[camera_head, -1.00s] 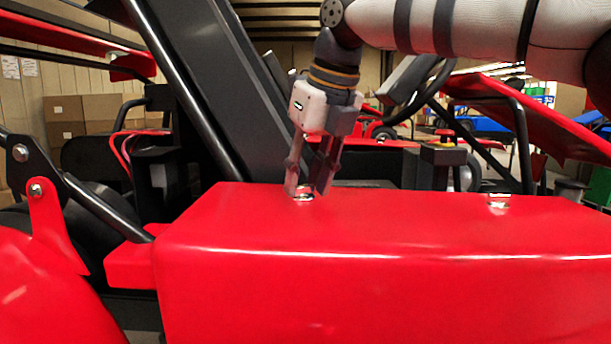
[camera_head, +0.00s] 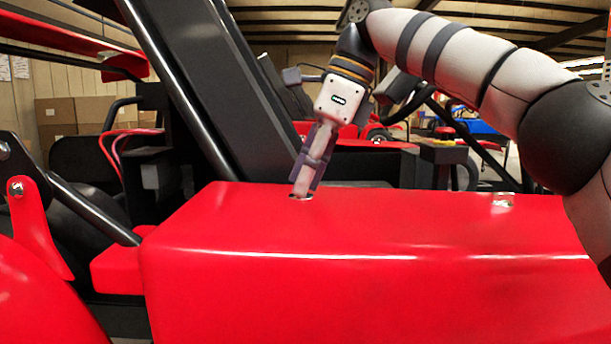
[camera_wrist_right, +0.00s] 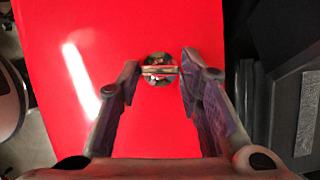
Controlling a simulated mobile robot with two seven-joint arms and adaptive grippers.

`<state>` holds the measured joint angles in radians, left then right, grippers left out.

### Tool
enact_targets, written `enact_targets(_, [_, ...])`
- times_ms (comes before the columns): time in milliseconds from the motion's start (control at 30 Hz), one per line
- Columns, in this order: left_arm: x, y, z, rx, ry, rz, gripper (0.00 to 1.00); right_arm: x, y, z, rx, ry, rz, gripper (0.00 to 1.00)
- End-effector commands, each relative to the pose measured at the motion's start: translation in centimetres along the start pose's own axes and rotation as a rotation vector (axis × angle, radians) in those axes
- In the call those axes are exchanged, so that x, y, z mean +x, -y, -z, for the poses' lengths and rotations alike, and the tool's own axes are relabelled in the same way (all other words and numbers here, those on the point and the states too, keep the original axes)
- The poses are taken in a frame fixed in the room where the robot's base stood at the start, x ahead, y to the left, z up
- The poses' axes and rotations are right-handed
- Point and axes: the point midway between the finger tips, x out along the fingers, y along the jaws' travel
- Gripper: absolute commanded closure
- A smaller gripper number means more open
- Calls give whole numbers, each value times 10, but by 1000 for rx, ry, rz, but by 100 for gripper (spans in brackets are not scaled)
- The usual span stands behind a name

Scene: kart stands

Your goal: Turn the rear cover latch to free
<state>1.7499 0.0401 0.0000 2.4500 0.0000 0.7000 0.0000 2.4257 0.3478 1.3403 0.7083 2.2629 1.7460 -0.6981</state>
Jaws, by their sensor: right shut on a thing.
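The red cover (camera_head: 380,290) fills the lower part of the head view. A small shiny round latch (camera_wrist_right: 160,69) with a raised bar is set in its top. In the head view this latch (camera_head: 301,197) is mostly hidden by my right gripper's fingertips. My right gripper (camera_head: 301,191) reaches down to it, tilted, and is shut on the latch. In the wrist view my right gripper's fingers (camera_wrist_right: 158,76) stand on either side of the latch, in line with its bar. My left gripper is not in view.
A second shiny latch (camera_head: 503,201) sits farther right on the cover. Behind the cover stand a black slanted panel (camera_head: 205,80) and a steering wheel (camera_head: 408,98). Black tubes (camera_head: 95,208) and a red bracket (camera_head: 35,225) lie at left. The cover's top is otherwise clear.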

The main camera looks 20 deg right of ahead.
Motion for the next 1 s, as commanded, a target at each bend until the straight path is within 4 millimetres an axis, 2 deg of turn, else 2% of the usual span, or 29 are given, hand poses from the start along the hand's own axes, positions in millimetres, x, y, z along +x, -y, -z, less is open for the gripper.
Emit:
enact_targets(333, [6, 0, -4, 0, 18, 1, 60, 2, 1, 1, -105, -4, -48, 95])
enact_targets(867, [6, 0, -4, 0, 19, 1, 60, 2, 1, 1, -122, -5, -54, 95])
enact_targets(900, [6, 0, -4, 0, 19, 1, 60, 2, 1, 1, -122, -5, -54, 58])
enact_targets(967, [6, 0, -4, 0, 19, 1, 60, 2, 1, 1, -122, -5, -54, 47])
enact_targets(1000, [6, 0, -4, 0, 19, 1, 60, 2, 1, 1, -122, -4, -53, 47])
